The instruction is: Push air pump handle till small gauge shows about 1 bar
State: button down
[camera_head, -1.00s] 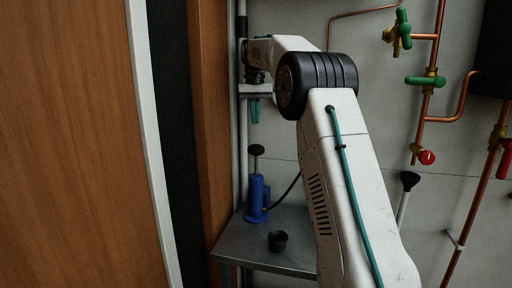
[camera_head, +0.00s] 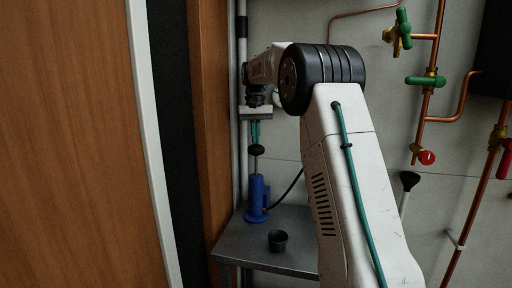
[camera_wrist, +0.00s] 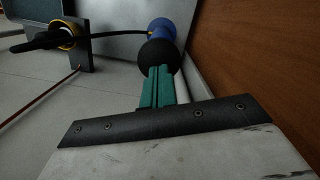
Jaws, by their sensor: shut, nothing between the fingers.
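The blue air pump (camera_head: 258,193) stands upright on a small grey metal table at the left. Its black round handle knob (camera_head: 256,151) is raised on a thin rod. My gripper (camera_head: 254,143) points down with its teal fingers shut and empty, right above the knob. Whether the fingertips touch the knob I cannot tell. In the wrist view, the shut fingers (camera_wrist: 158,72) line up with the black knob (camera_wrist: 159,54), with part of the blue pump (camera_wrist: 162,27) beyond it. No gauge face is readable in either view.
A black cup (camera_head: 278,240) stands on the metal table (camera_head: 240,247). A dark hose runs from the pump toward a black, yellow-ringed fitting (camera_wrist: 66,36). A brown wooden panel (camera_head: 208,120) is close on the left. Copper pipes with green-handled valves (camera_head: 425,80) are at the right.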

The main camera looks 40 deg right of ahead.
aim_at(256, 153)
notch_tip(256, 153, down, 6)
jog(key=shift+f, duration=0.2)
jog(key=shift+w+d+r, duration=0.3)
jog(key=shift+w+d, duration=0.05)
jog(key=shift+w, duration=0.35)
jog(key=shift+w+d+r, duration=0.25)
jog(key=shift+w+d, duration=0.1)
jog(key=shift+w, duration=0.35)
notch_tip(256, 153, up, 8)
jog(key=shift+w+d, duration=0.15)
jog(key=shift+w, duration=0.2)
dwell(0.5)
